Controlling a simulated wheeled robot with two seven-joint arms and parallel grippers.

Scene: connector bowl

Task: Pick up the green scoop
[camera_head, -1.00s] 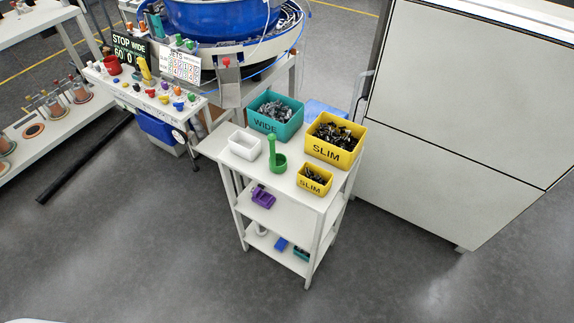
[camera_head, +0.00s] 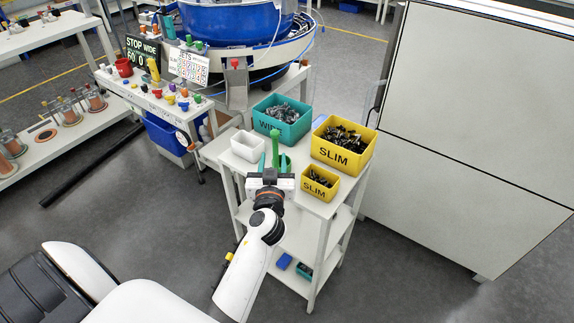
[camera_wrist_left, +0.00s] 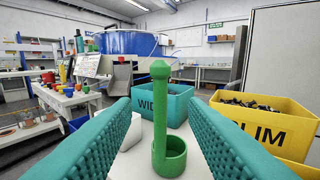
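The green scoop (camera_head: 275,148) stands upright on the top shelf of the white cart (camera_head: 225,157), its handle pointing up. In the left wrist view the scoop (camera_wrist_left: 160,100) shows its round cup at the bottom and knobbed handle above, between the two teal fingers. My left gripper (camera_head: 274,164) is open and at the front edge of the cart top, just in front of the scoop. Its fingers (camera_wrist_left: 158,130) are spread wide and appear not to touch the scoop. In the head view the gripper partly hides the cup. My right gripper is not in view.
A white bin (camera_head: 247,147) stands left of the scoop. The teal WIDE bin (camera_head: 290,131) is behind it. The large yellow SLIM bin (camera_head: 333,155) and small yellow SLIM bin (camera_head: 314,188) are to the right, close by. The feeder bench is at the back left.

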